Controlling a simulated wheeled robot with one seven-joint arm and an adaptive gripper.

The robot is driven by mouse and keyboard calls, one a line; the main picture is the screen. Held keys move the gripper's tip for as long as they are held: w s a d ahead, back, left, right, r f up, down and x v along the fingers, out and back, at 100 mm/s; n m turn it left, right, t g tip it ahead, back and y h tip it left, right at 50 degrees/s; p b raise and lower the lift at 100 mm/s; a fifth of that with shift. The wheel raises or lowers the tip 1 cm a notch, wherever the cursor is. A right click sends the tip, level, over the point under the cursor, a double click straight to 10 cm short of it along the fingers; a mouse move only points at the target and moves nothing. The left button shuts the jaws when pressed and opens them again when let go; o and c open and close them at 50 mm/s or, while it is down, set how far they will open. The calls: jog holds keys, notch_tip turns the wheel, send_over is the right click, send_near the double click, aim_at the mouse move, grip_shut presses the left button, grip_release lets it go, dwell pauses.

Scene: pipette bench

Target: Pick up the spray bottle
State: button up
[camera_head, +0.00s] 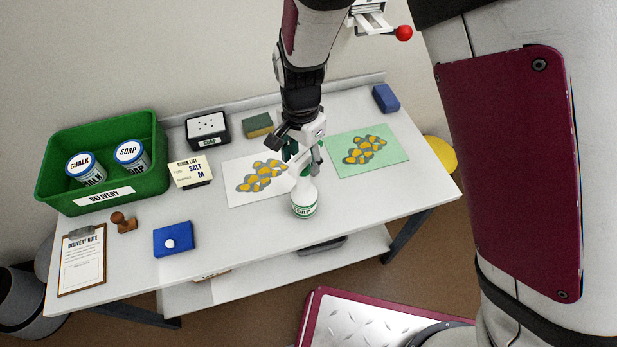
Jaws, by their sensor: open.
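The spray bottle (304,203) stands upright on the white table, right of the middle. My gripper (302,162) is open, pointing down right at the bottle's top. Its fingers overlap the spray head in the picture, so part of the head is hidden. I cannot tell whether the fingers touch it.
Flat picture sheets (368,150) lie behind the bottle. A green delivery crate (152,180) with CHALK and SOAP tubs stands at the left. A blue box (173,239), a stamp (123,222) and a clipboard (82,262) lie front left. The table front right is clear.

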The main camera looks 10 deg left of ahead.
aim_at(306, 183)
notch_tip(306, 183, down, 4)
jog(key=b, duration=0.2)
jog(key=shift+d+f+b, duration=0.1)
jog(key=shift+d+b, duration=0.05)
jog(key=shift+b, duration=0.2)
jog(key=shift+s+f+b, duration=0.1)
jog(key=shift+f+b, duration=0.2)
jog(key=shift+f, duration=0.15)
grip_shut()
